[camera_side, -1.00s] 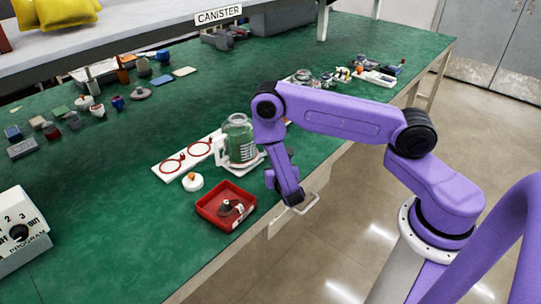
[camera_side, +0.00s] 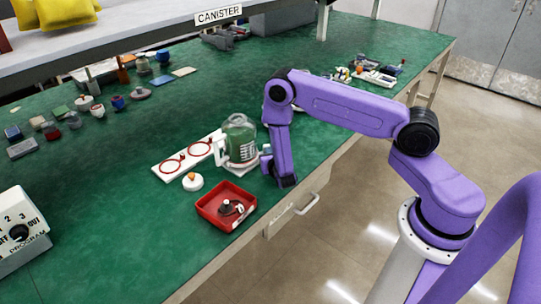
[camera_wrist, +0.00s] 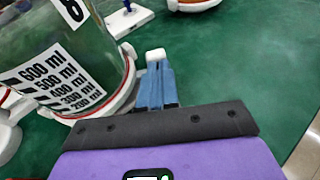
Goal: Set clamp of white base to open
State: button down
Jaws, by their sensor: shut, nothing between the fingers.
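The white base (camera_side: 243,163) stands on the green table with a clear canister (camera_side: 240,138) upright on it. In the wrist view, the canister (camera_wrist: 62,60) with its printed ml scale fills the left side, and the base's white rim (camera_wrist: 118,104) curves around its foot. The clamp cannot be made out clearly in either view. My gripper (camera_wrist: 155,56) is shut and empty, its blue fingers together just right of the rim, with a narrow gap in the picture. In the side view, my gripper (camera_side: 266,150) is at the right of the base, partly hidden by my arm.
A white plate with red rings (camera_side: 187,155) lies left of the base. A white part with an orange top (camera_side: 193,182) and a red tray (camera_side: 224,206) holding a dark part stand in front. The table's front edge is close to my arm. Green table is clear right of my fingers.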

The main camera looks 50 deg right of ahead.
jog(key=shift+w+d, duration=0.35)
jog(key=shift+d, duration=0.1)
jog(key=v, duration=0.9)
jog(key=f+v, duration=0.1)
jog(key=v, duration=0.3)
jog(key=shift+s+d+r, duration=0.1)
jog(key=shift+s+d, duration=0.1)
jog(key=shift+s, duration=0.4)
jog(key=s+d+r+m+g+h, duration=0.1)
jog(key=s+r+m+g+h, duration=0.15)
jog(key=r+m, duration=0.35)
jog(key=s+r+m+g+h, duration=0.1)
jog(key=s+r+m+g, duration=0.3)
jog(key=r, duration=0.4)
jog(key=s+a+r+m+g+y, duration=0.2)
jog(key=s+y, duration=0.4)
jog(key=s, duration=0.3)
jog(key=s+a+r+m+g+y, duration=0.3)
jog(key=s+a+r+m+y, duration=0.1)
jog(key=s, duration=0.6)
jog(key=a+r+y, duration=0.1)
jog(key=a+y, duration=0.1)
jog(key=a, duration=0.1)
jog(key=shift+s, duration=0.2)
